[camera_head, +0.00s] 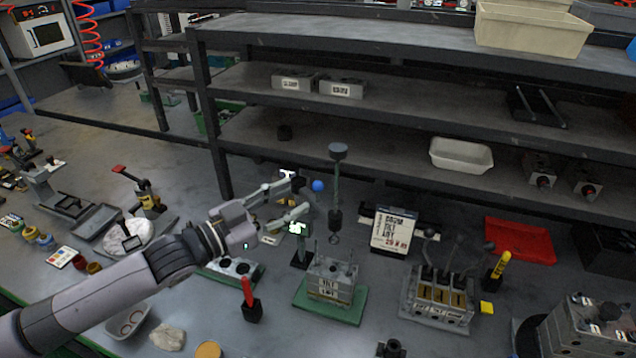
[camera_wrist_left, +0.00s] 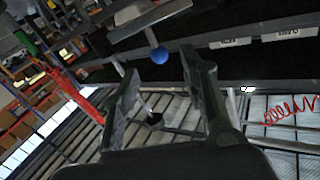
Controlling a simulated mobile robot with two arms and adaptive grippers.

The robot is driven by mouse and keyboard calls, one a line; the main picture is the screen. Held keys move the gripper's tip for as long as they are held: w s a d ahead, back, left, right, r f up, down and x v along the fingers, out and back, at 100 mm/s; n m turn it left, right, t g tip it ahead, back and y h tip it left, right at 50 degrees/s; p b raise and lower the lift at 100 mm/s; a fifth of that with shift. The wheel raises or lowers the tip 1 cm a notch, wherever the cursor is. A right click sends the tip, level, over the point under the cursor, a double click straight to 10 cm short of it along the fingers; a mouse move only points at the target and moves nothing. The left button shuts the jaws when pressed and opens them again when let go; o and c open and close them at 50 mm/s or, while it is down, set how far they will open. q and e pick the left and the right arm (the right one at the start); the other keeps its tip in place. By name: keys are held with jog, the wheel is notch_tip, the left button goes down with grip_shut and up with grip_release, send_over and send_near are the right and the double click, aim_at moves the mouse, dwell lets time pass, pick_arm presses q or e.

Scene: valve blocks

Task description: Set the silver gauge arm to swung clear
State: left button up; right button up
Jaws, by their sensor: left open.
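My left gripper (camera_head: 303,198) reaches in from the left over the bench, its two fingers spread and empty. A blue ball (camera_head: 318,185) shows just beyond the fingertips. In the left wrist view the blue ball (camera_wrist_left: 160,56) appears between the open fingers (camera_wrist_left: 160,62), at the end of a short stem from a silver-grey bar (camera_wrist_left: 150,18). This bar may be the silver gauge arm; its pivot is not clear. I cannot tell whether the fingers touch the ball. A dark upright post (camera_head: 337,185) with a grey round top stands right of the ball. My right gripper is out of view.
A block on a green plate (camera_head: 330,303) stands right of my forearm, near a red-handled tool (camera_head: 248,295). A sign (camera_head: 393,230), a valve block (camera_head: 438,300) and a red tray (camera_head: 520,240) stand further right. Grey shelves (camera_head: 380,100) rise behind.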

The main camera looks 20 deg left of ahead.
aim_at(313, 188)
pick_arm(q)
jog(key=p+x, duration=0.1)
jog(key=x, duration=0.5)
jog(key=shift+w+d+r+p, duration=0.1)
jog(key=shift+r+p, duration=0.05)
jog(key=shift+p, duration=0.2)
jog(key=shift+w+d, duration=0.35)
jog(key=shift+w, duration=0.1)
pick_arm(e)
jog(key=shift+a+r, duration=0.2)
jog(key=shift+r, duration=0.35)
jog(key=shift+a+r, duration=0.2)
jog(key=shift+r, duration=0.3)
pick_arm(q)
jog(key=shift+c, duration=0.4)
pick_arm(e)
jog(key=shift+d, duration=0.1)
pick_arm(q)
grip_shut()
